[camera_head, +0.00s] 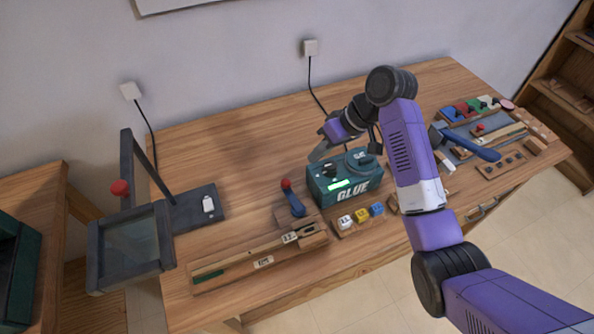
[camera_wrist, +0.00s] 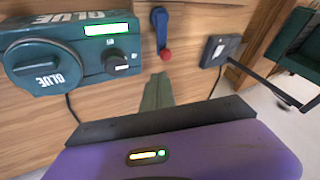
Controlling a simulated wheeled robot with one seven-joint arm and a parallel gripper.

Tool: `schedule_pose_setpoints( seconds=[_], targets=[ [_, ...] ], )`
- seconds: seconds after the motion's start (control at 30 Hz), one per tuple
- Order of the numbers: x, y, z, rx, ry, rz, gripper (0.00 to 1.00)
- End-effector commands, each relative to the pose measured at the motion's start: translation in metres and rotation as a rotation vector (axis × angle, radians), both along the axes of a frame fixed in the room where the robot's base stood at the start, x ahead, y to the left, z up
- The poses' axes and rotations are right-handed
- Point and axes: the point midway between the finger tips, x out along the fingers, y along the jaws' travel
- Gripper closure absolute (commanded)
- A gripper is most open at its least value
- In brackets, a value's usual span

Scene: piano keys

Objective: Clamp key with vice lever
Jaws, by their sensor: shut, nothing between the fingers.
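A long pale wooden key (camera_head: 252,250) lies in a wooden holder (camera_head: 262,264) at the front left of the table. A blue vice lever (camera_head: 296,206) with a red ball knob stands tilted at the back of the holder's right end. The lever also shows at the top middle of the wrist view (camera_wrist: 158,28), knob towards my fingers. My gripper (camera_head: 316,156) is shut and empty, above the table behind the glue machine, up and right of the lever. In the wrist view its fingertips (camera_wrist: 158,76) are together, apart from the knob. The clamp's contact with the key is too small to tell.
The green glue machine (camera_head: 333,197) stands close to the lever, with several small blocks (camera_head: 362,215) in front. A framed device (camera_head: 131,248) with a red knob is at the left. Another blue lever (camera_head: 472,147) and fixture lie at the right. The table's back left is clear.

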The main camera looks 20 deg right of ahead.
Motion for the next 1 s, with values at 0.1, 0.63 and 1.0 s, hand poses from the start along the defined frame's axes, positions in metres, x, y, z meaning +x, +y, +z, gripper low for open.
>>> schedule_pose_setpoints(
  seconds=[0.1,0.63,1.0],
  targets=[
    [0.0,0.001,-0.001,0.001,0.0,-0.001,1.0],
    [0.02,0.033,-0.064,0.0,0.002,-0.001,1.0],
    [0.027,0.044,-0.086,0.0,-0.001,-0.002,1.0]
  ],
)
